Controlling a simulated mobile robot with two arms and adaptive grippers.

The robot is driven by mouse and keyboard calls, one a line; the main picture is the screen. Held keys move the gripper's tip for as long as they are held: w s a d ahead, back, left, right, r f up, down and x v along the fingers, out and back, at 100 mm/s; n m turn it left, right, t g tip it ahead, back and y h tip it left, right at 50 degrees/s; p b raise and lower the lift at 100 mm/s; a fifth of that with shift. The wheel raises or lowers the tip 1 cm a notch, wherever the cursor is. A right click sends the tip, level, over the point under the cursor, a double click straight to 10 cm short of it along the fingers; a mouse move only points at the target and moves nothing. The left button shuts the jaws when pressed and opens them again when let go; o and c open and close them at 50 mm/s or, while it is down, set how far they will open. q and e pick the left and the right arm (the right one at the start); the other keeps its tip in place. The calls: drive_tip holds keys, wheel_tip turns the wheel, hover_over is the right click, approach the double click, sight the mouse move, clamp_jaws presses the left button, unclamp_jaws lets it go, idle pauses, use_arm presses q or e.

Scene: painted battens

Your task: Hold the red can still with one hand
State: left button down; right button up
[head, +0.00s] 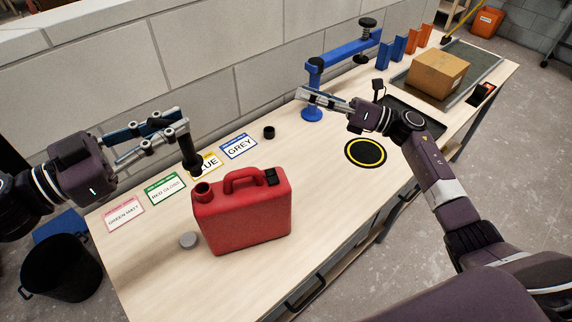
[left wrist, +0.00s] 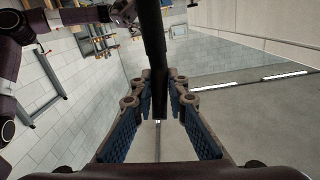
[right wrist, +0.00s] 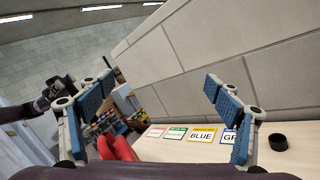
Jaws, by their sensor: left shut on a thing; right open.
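The red can (head: 245,215) stands upright on the wooden bench, with its handle on top and its open neck at the left. It also shows in part in the right wrist view (right wrist: 115,148). My left gripper (head: 178,130) is shut on a dark tube (head: 192,155), held upright above and behind the can's neck. The tube also shows between the fingers in the left wrist view (left wrist: 155,50). I cannot tell whether it touches the neck. My right gripper (head: 318,100) is open and empty over the back of the bench, to the right of the can and apart from it.
A grey cap (head: 189,240) lies left of the can. A black ring (head: 268,132) and colour cards (head: 238,146) lie behind it. A blue clamp stand (head: 312,80), a yellow-ringed disc (head: 366,152) and a cardboard box (head: 436,73) are to the right. Bare bench lies right of the can.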

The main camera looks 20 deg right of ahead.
drive_tip(key=s+a+f+n+g, duration=0.4)
drive_tip(key=s+a+n+g, duration=0.2)
drive_tip(key=a+n, duration=0.1)
drive_tip(key=n+g+h, duration=0.3)
drive_tip(key=n+g, duration=0.2)
drive_tip(key=n, duration=0.1)
approach(241, 190)
drive_tip(key=shift+w+d, duration=0.5)
drive_tip(key=shift+d, duration=0.3)
drive_tip(key=shift+s+a+f, duration=0.15)
drive_tip(key=shift+a+f, duration=0.05)
drive_tip(key=shift+f, duration=0.05)
drive_tip(key=x, duration=1.1)
drive_tip(key=shift+a+f, duration=0.2)
drive_tip(key=c, duration=2.2)
